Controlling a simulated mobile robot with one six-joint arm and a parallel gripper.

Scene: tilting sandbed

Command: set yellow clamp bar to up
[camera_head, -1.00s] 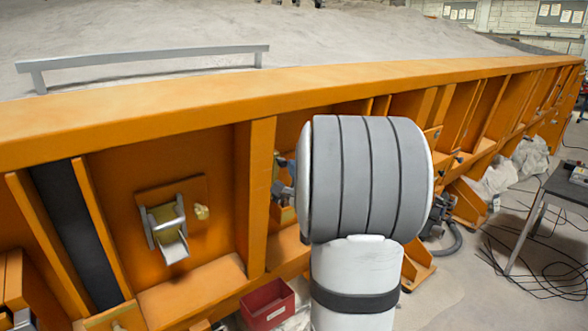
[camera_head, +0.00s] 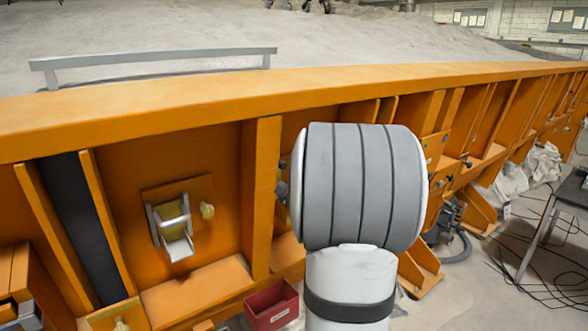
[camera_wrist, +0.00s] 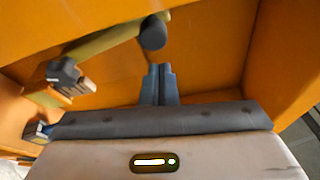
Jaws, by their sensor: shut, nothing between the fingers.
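The yellow clamp bar (camera_wrist: 108,40) shows in the wrist view as a pale yellow bar. It slants from a grey bracket (camera_wrist: 67,78) at the left up to a dark round knob (camera_wrist: 152,33) at the top centre. My gripper (camera_wrist: 160,72) is shut and empty, with its fingertips just below the knob in the picture. A small gap seems to show between the fingertips and the knob, but I cannot tell the depth. In the head view my arm hides most of that bay, and I cannot make out the clamp bar there.
Orange ribs and panels of the sandbed frame (camera_head: 262,200) enclose the bay. A red bin (camera_head: 271,306) stands below. A dark table (camera_head: 572,192) and loose cables lie at the right.

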